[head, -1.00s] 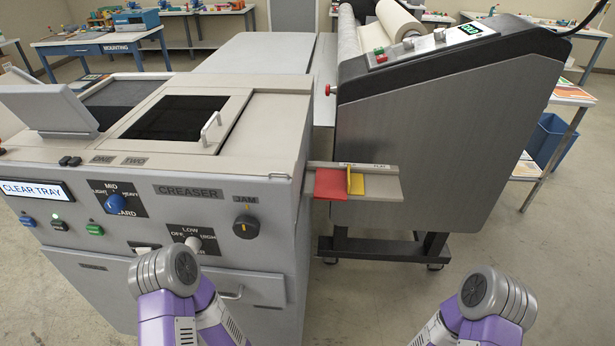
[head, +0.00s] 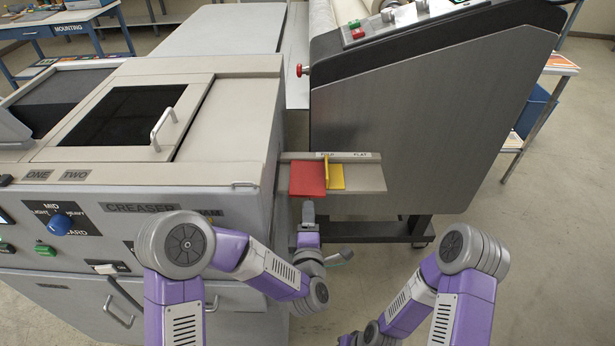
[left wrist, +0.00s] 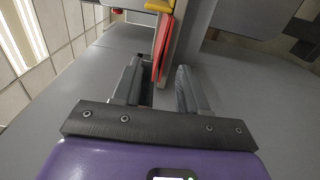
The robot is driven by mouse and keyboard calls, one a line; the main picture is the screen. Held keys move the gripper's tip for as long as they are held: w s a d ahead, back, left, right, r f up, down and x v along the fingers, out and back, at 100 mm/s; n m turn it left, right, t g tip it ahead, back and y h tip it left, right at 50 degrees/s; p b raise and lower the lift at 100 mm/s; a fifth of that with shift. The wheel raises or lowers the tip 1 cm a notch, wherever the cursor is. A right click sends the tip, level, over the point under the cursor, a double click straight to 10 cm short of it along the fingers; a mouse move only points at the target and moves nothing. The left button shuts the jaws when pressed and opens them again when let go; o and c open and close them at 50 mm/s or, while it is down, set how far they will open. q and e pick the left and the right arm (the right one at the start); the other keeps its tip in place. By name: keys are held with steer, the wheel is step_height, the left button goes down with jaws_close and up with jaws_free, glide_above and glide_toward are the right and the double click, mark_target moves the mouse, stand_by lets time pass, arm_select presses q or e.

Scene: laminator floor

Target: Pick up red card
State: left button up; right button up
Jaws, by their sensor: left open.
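The red card (head: 308,178) lies on the left part of a small grey shelf (head: 362,181) on the side of the creaser. A yellow card (head: 336,176) lies beside it to the right, with an upright yellow divider between them. My left gripper (head: 308,208) is just below the front edge of the red card in the head view. In the left wrist view the open fingers of my left gripper (left wrist: 160,90) point at the red card (left wrist: 162,48), whose edge shows between and beyond them. I cannot tell whether they touch it.
The creaser (head: 190,200) stands at the left, with a lid handle and knobs. The large grey laminator (head: 430,110) stands behind and right of the shelf. A blue bin (head: 532,108) and a side table are at the far right. The floor at right is clear.

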arm_select(q)
glide_toward(307, 179)
steer(key=w, duration=0.2)
steer(key=shift+w+d+f, duration=0.25)
steer(key=shift+w+f, duration=0.05)
jaws_close()
